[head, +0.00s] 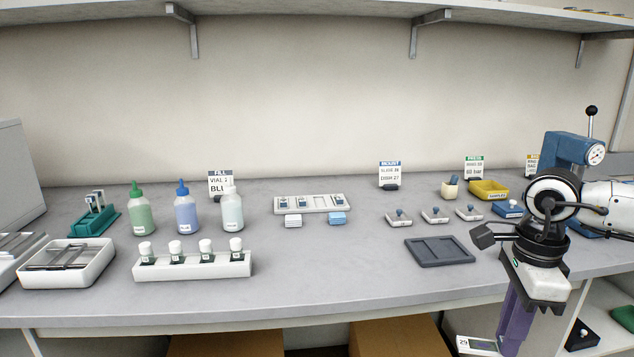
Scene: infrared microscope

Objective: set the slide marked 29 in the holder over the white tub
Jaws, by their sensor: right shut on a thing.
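The slide marked 29 (477,346) is at the bottom edge of the head view, right of centre, in front of the bench. My right gripper (505,340) points down there and is shut on it; part of the grip is cut off by the frame. The white tub (66,279) stands at the left front of the bench. Its holder (62,256) looks like thin dark bars lying across the top. The tub is far to the left of my right gripper. My left gripper is not in view.
A white vial rack (194,267) is right of the tub. Behind stand a teal slide rack (95,222) and three bottles (187,216). A white slide tray (325,203), a dark grey tray (440,252) and a blue press (572,150) are further right. The front middle bench is clear.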

